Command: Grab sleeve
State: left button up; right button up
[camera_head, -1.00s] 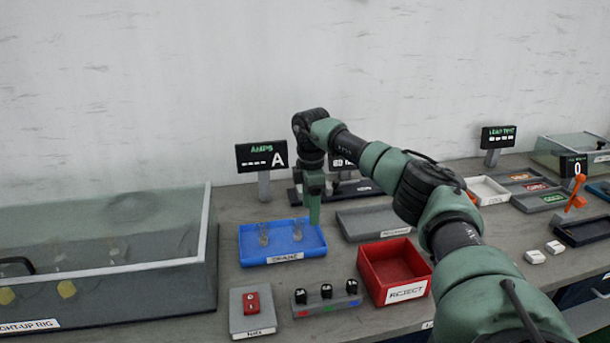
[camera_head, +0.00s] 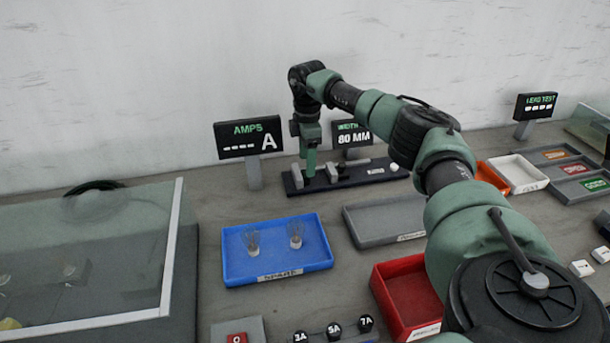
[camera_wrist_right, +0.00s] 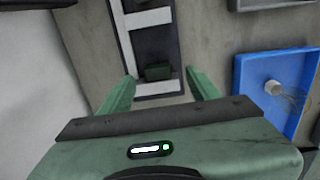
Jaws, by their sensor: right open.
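My right gripper (camera_head: 309,168) is upright with its fingers down over a dark fixture (camera_head: 366,175) at the back of the bench. In the right wrist view the gripper (camera_wrist_right: 160,78) is open, its two green fingers apart. Ahead between the fingers lies a small dark green block (camera_wrist_right: 157,72) on the fixture, near a pale bar. No finger visibly touches it. I cannot tell whether this block is the sleeve. Two small clear pieces (camera_head: 252,240) (camera_head: 296,234) stand in a blue tray (camera_head: 235,270); the tray's label is hard to read. My left gripper is not in view.
A width display (camera_head: 353,138) reading 80 MM stands behind the fixture, and an amps display (camera_head: 248,138) left of it. A grey tray (camera_head: 385,222) and red reject bin (camera_head: 378,285) lie at right under my arm. A glass-covered rig (camera_head: 85,255) is at left.

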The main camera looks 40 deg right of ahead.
aim_at(305, 177)
notch_tip(305, 177, down, 4)
jog(key=shift+w+d+f, duration=0.15)
jog(key=shift+f, duration=0.05)
jog(key=c, duration=1.3)
grip_shut()
jog(key=shift+r, duration=0.15)
